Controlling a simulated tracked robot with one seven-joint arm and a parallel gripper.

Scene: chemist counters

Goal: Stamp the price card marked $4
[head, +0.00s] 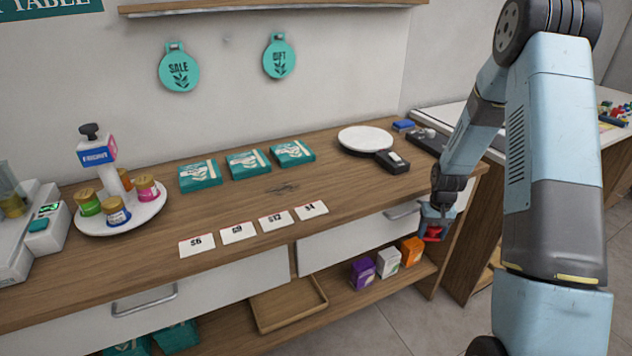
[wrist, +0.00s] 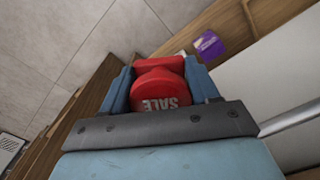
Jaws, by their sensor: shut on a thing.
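Several white price cards lie in a row along the counter's front edge. The card marked $4 (head: 311,210) is the rightmost, beside the $12 card (head: 276,221), then the $9 card (head: 238,232) and the $6 card (head: 197,245). My gripper (head: 434,231) is in front of the counter's right end, to the right of the cards and apart from them. It is shut on a red stamp (wrist: 160,88) lettered SALE, which shows between the fingers in the wrist view. The stamp's underside is hidden.
The counter (head: 200,220) has a drawer handle (head: 403,211) close to my gripper. Purple (head: 362,272), white (head: 388,262) and orange (head: 411,250) boxes stand on the shelf below. A round white stand (head: 365,139) and black device (head: 392,161) sit behind.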

